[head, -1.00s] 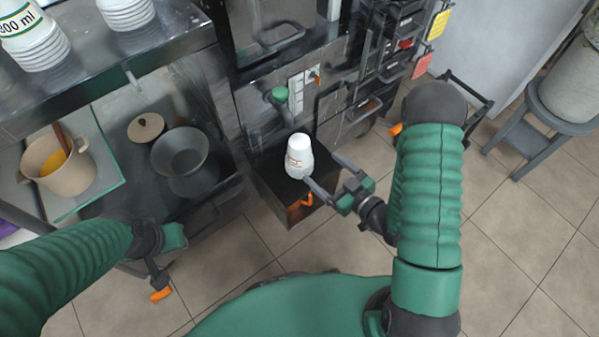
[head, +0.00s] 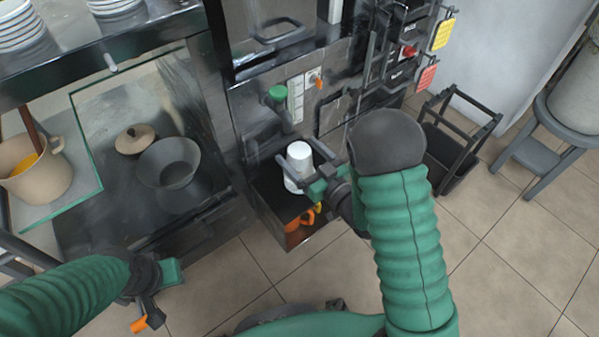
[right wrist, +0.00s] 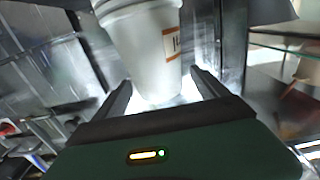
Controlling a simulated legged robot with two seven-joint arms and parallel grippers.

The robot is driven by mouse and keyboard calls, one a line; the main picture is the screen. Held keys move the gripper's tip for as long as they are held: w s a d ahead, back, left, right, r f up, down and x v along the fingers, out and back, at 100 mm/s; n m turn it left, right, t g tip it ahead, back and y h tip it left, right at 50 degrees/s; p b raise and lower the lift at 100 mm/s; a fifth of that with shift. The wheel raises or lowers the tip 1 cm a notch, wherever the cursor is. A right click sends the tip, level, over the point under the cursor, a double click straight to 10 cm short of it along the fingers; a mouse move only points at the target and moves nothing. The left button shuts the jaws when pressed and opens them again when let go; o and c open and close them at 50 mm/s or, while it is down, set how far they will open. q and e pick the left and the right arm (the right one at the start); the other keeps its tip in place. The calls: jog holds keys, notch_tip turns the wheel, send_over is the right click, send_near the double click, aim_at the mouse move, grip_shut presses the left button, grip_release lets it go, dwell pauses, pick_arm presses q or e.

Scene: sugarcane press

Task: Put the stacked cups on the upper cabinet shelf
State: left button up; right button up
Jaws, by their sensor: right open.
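The stacked cups (head: 299,172) are white and stand on a small black ledge (head: 268,193) at the front of the machine. My right gripper (head: 297,150) is open, with one finger on each side of the stack. In the right wrist view the stack (right wrist: 155,60) lies between the two open fingers, with nested rims at the top and an orange-edged label; contact is not clear. The upper cabinet shelf (head: 165,28) is the dark metal surface at the upper left. My left gripper (head: 155,297) is low at the left, away from the cups; its jaw opening is unclear.
A green knob (head: 278,93) projects above the ledge. A black rack (head: 450,150) stands at the right.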

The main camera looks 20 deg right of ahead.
aim_at(292, 147)
jog(key=w, duration=0.2)
jog(key=w+a+f+b, duration=0.1)
jog(key=shift+w+a+r, duration=0.1)
jog(key=shift+w+r, duration=0.1)
jog(key=shift+w, duration=0.05)
grip_shut()
